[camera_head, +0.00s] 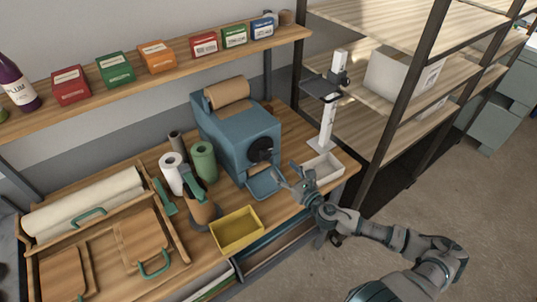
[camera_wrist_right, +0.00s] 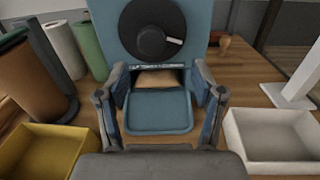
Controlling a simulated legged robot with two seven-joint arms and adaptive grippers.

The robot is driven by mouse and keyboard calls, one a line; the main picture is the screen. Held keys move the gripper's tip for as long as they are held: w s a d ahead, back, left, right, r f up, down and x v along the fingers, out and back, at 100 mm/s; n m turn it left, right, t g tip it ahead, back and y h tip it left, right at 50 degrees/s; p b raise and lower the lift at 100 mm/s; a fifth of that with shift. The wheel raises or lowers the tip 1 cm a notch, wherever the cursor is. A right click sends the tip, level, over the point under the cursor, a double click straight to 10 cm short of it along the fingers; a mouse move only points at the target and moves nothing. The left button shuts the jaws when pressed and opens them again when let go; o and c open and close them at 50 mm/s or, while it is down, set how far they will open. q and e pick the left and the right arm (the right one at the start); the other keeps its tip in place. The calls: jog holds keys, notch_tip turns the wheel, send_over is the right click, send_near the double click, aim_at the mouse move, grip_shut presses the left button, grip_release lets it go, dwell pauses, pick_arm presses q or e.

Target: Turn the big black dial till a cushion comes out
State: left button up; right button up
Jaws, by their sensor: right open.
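The blue machine (camera_head: 235,130) stands on the wooden bench with a brown paper roll (camera_head: 227,92) on top. Its big black dial (camera_head: 260,149) is on the front face; in the right wrist view the dial (camera_wrist_right: 143,38) shows a pale mark pointing right. Below it, brown paper (camera_wrist_right: 158,79) shows in the outlet above the blue tray (camera_wrist_right: 158,112). I cannot tell whether it is a cushion. My right gripper (camera_head: 288,179) is open in front of the machine. In the wrist view its fingers (camera_wrist_right: 160,85) frame the outlet, below and apart from the dial. My left gripper is not in view.
A yellow bin (camera_head: 237,229) stands left of my right gripper and a white bin (camera_head: 323,168) right of it. A white post stand (camera_head: 327,125) rises behind the white bin. Paper rolls (camera_head: 203,160) stand left of the machine. A shelf (camera_head: 160,75) with small boxes runs above.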

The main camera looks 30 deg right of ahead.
aim_at(267, 157)
jog(key=shift+w+a+r, duration=0.15)
jog(key=shift+w+a, duration=0.05)
jog(key=shift+w, duration=0.45)
jog(key=shift+w+a+r, duration=0.1)
jog(key=shift+w+a, duration=0.05)
jog(key=shift+w, duration=0.45)
jog(key=w, duration=0.1)
jog(key=w+a+p, duration=0.1)
jog(key=w, duration=0.3)
jog(key=shift+w+a+r, duration=0.1)
jog(key=shift+w+a, duration=0.05)
jog(key=shift+a, duration=0.25)
jog(key=shift+w+d, duration=0.15)
jog(key=shift+w, duration=0.5)
jog(key=shift+w+d+f, duration=0.15)
jog(key=shift+f, duration=0.05)
jog(key=shift+d+f, duration=0.1)
jog(key=shift+d, duration=0.2)
jog(key=shift+c, duration=0.2)
jog(key=shift+a, duration=0.3)
jog(key=c, duration=0.8)
jog(key=shift+a, duration=0.1)
jog(key=shift+c, duration=1.4)
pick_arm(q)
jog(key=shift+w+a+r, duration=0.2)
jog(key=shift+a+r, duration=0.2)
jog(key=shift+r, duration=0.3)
pick_arm(e)
jog(key=shift+r, duration=0.2)
